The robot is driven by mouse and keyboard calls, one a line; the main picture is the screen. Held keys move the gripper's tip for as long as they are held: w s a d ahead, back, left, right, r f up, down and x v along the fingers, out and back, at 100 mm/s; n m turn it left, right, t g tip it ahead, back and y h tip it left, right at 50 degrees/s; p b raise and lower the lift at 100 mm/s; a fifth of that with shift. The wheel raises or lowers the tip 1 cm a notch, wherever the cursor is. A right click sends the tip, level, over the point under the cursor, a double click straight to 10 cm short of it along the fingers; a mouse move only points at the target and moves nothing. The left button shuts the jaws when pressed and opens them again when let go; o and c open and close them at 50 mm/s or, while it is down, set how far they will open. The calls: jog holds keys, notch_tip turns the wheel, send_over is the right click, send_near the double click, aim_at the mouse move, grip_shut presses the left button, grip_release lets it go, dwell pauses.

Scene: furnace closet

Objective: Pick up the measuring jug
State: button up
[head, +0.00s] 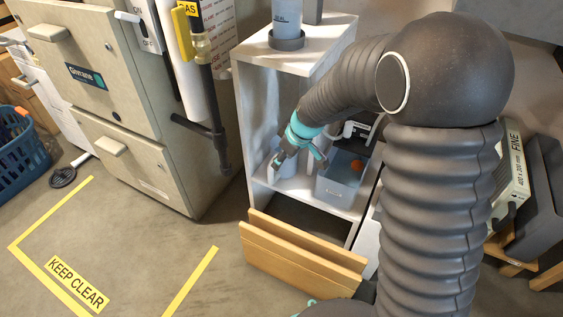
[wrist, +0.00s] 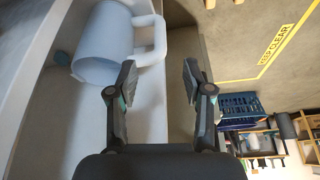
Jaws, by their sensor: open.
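The measuring jug (wrist: 103,46) is pale blue-white with a loop handle (wrist: 158,38), and it lies across the upper left of the wrist view. In the head view the jug (head: 288,163) is on the shelf inside the white cabinet, partly hidden by my gripper (head: 279,160). In the wrist view my gripper (wrist: 158,72) is open, one dark finger each side, and empty. The handle shows just beyond the fingertips, nearer the left finger. I cannot tell whether that finger touches it.
The white cabinet (head: 243,95) encloses the shelf. Wooden drawer fronts (head: 300,262) jut out below. The beige furnace (head: 125,95) is at left. Floor marked "KEEP CLEAR" (head: 77,284) is open.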

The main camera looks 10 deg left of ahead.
aim_at(271, 177)
jog(key=b+x, duration=0.1)
jog(key=x, duration=1.3)
grip_shut()
jog(key=shift+w+r, duration=0.1)
